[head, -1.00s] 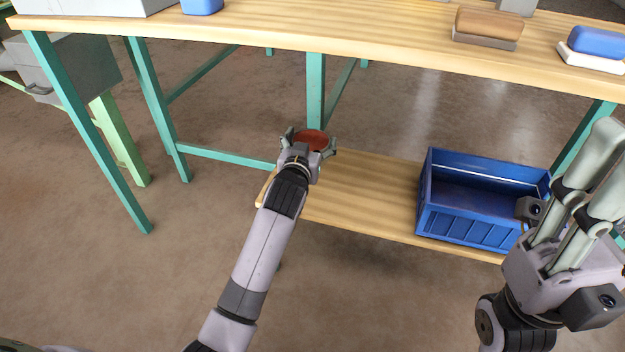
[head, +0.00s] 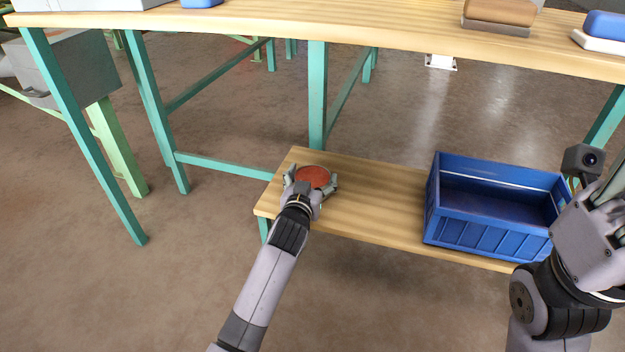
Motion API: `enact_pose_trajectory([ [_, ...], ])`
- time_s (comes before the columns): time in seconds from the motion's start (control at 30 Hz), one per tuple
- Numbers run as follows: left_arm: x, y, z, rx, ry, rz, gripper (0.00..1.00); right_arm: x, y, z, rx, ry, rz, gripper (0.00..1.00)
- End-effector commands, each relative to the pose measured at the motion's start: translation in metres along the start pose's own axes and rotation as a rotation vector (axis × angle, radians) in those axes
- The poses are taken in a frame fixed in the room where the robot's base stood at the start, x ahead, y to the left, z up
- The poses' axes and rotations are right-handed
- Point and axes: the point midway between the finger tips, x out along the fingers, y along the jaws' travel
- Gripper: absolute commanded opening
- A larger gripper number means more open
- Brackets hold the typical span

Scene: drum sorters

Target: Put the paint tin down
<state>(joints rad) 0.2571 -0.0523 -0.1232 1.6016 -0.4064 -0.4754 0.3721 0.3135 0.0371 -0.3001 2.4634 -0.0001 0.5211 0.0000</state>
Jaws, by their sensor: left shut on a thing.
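The paint tin (head: 314,177) shows as a round reddish-brown top in the head view, over the left part of the low wooden shelf (head: 375,203). My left gripper (head: 312,184) is shut on it, with a finger on each side. The gripper hides the tin's lower side, so I cannot tell whether the tin touches the shelf. My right gripper (head: 608,200) is at the right edge, partly cut off by the frame, and its fingertips are out of sight.
A blue crate (head: 490,235) stands on the right part of the shelf and looks empty. Bare shelf lies between it and the tin. The workbench top (head: 300,24) overhangs behind, carrying brown and blue blocks. A green leg (head: 318,95) stands just behind the shelf.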

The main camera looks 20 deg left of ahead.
Motion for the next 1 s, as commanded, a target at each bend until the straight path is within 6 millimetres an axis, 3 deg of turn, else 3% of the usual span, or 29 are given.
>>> enact_pose_trajectory([
  [0.2, 0.000, 0.001, -0.003, -0.001, 0.009, 0.001, 0.15, 0.000, 0.000, 0.000, 0.000, 0.000, 0.000, 0.40],
  [0.23, 0.000, 0.000, 0.001, 0.000, -0.001, 0.000, 0.79, 0.000, 0.000, 0.000, 0.000, 0.000, 0.000, 0.40],
  [0.5, 0.000, 0.000, 0.001, 0.000, -0.001, 0.000, 0.97, 0.000, 0.000, 0.000, 0.000, 0.000, 0.000, 0.40],
  [0.87, 0.000, 0.000, -0.002, 0.000, 0.000, 0.000, 0.97, 0.001, 0.000, 0.000, 0.000, 0.001, 0.000, 0.40],
  [1.0, -0.013, 0.000, -0.002, -0.001, -0.002, 0.001, 0.97, 0.006, 0.001, 0.001, 0.001, -0.001, 0.003, 0.40],
])
